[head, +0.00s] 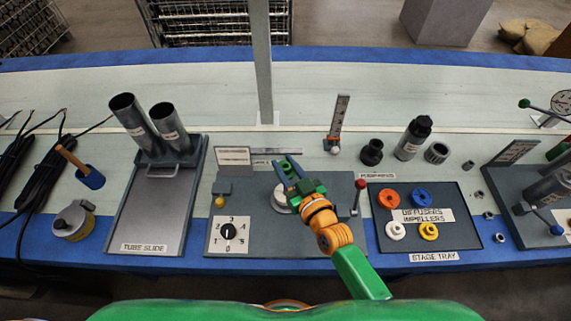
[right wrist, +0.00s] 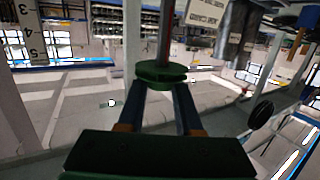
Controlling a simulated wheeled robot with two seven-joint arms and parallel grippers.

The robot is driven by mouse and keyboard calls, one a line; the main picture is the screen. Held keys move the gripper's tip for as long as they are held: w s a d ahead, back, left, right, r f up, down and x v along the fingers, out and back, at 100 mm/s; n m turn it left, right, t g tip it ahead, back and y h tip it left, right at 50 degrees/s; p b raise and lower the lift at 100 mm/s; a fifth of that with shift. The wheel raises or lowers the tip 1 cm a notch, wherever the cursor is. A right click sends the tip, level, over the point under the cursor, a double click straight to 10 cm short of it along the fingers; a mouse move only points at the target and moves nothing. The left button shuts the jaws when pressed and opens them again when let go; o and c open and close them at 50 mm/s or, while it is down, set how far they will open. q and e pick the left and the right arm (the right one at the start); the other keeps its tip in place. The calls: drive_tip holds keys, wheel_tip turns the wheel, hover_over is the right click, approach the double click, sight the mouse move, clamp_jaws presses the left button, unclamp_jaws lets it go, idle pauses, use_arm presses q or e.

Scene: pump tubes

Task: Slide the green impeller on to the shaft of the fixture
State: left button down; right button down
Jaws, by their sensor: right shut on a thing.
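My right gripper (head: 285,172) reaches over the middle fixture (head: 260,238), with its fingers pointing away from me. It is shut on the green impeller (head: 290,163), which also shows between the fingertips in the right wrist view (right wrist: 160,76). There the impeller looks like a green stepped disc. A thin upright rod (right wrist: 165,35), probably the shaft, stands in line with the impeller in that view. I cannot tell whether the impeller is around the rod or only in front of it. A round pale base (head: 281,199) on the fixture is partly hidden by my gripper. My left gripper is not in view.
A red-knobbed lever (head: 359,185) stands just right of my right gripper. The stage tray (head: 465,235) holds orange, blue, white and yellow parts. The tube slide (head: 160,215) with two steel tubes is on the left. A dial (head: 228,232) sits on the fixture's front left.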

sight(288, 172)
drive_tip(key=shift+f, duration=0.2)
drive_tip(key=c, duration=0.5)
unclamp_jaws()
drive_tip(key=shift+s, duration=0.1)
drive_tip(key=v, duration=0.7)
drive_tip(key=shift+d, duration=0.1)
